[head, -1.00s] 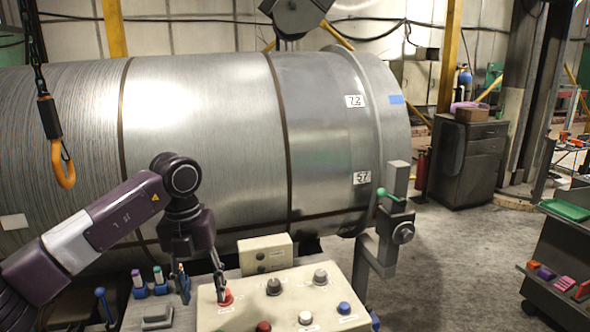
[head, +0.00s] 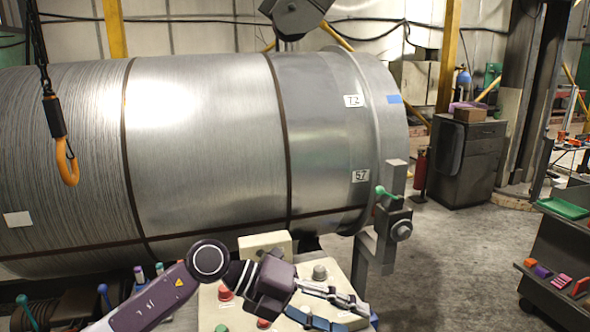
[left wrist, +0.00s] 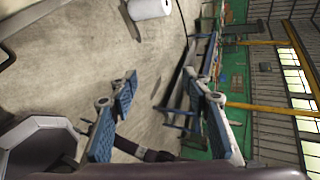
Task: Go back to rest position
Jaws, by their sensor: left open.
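My left gripper (head: 350,314) reaches in from the bottom of the head view and points right, above the right part of the cream control panel (head: 208,312). Its fingers are apart and empty. In the left wrist view my left gripper (left wrist: 170,78) shows two blue-padded fingers spread wide, with only floor and background between them. The red button (head: 225,293) shows left of my gripper on the panel. A grey knob (head: 320,272) shows just above the fingers. My arm and gripper hide part of the panel. My right gripper is not in view.
A large metal drum (head: 210,150) fills the space behind the panel. A hook (head: 68,165) hangs at left. A grey post with a green handle (head: 387,192) stands right of the panel. A cabinet (head: 468,165) and a shelf cart (head: 560,255) stand right, with open floor between.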

